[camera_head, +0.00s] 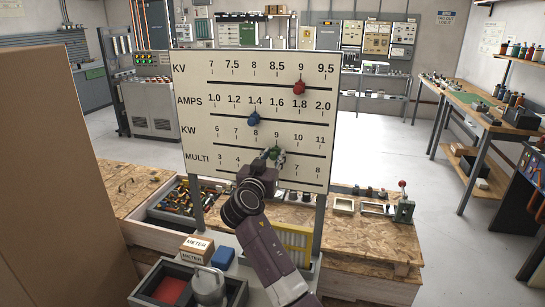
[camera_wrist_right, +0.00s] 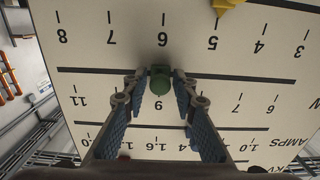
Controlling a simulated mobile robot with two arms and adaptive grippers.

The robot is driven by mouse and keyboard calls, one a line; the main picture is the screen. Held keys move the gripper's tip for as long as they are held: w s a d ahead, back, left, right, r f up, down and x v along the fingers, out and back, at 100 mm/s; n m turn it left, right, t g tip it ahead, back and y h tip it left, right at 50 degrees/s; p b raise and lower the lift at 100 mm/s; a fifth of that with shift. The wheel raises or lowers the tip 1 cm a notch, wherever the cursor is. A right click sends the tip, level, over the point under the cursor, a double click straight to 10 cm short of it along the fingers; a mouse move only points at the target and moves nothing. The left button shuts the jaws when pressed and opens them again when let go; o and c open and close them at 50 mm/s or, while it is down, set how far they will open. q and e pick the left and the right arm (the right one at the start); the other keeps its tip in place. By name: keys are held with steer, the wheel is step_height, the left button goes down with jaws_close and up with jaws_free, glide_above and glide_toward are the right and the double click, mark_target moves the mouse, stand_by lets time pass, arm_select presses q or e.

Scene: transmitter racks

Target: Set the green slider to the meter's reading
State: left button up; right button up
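The white scale board (camera_head: 190,130) has KV, AMPS, KW and MULTI rows. The green slider (camera_head: 274,153) is on the KW row, close to 9. In the right wrist view, which shows the board upside down, the green slider (camera_wrist_right: 160,78) lies between my right gripper's fingertips. My right gripper (camera_wrist_right: 160,84) appears open around it, with narrow gaps at both sides. In the head view my right gripper (camera_head: 272,158) reaches up to the board from below. A box labelled METER (camera_head: 195,246) stands below the board; no meter reading is legible. My left gripper is not in view.
A red slider (camera_head: 299,88) is near 8.9 on KV and a blue slider (camera_head: 254,118) near 1.4 on AMPS. A yellow slider (camera_wrist_right: 228,4) on MULTI is close by. A brown panel (camera_head: 60,170) blocks the left side; trays lie below the board.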

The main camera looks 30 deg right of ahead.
steer(key=shift+o, duration=0.5)
steer(key=shift+a, duration=0.1)
steer(key=v, duration=1.2)
